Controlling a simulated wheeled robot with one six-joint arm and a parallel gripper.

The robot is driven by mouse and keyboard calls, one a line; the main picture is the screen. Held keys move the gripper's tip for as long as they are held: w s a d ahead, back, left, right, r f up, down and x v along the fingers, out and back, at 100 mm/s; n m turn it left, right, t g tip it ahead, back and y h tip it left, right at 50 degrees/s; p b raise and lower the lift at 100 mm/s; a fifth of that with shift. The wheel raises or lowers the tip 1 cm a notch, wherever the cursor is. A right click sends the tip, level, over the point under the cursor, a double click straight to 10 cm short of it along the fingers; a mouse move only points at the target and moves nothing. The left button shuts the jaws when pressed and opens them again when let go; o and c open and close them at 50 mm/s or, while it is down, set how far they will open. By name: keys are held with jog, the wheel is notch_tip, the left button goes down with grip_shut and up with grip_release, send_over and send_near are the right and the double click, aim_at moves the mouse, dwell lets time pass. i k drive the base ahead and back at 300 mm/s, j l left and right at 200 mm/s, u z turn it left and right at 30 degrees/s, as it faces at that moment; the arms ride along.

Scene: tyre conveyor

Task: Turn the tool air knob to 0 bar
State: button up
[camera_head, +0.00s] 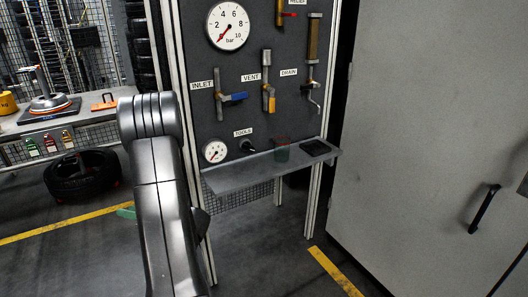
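The tool air knob (247,146) is a small black knob on the dark panel (262,110), just under the label "TOOLS" (243,133). A small round white gauge (215,151) sits to its left. Its red needle seems to point to the lower left, but its numbers are too small to read. My arm rises in front, left of the panel, and bends at the top. My gripper is not in view. Nothing is seen touching the knob.
Above are a large gauge (228,26), a blue-handled inlet valve (233,97), a vent valve (268,97) and a drain valve (312,95). A grey door (420,130) stands right.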

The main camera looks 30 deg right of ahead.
aim_at(246, 146)
jog(key=z, duration=0.4)
jog(key=i+z, duration=0.15)
jog(key=z, duration=0.6)
jog(key=i+j+z, duration=0.1)
jog(key=z, duration=0.25)
jog(key=i+j+z, duration=0.1)
jog(key=i+j, duration=0.2)
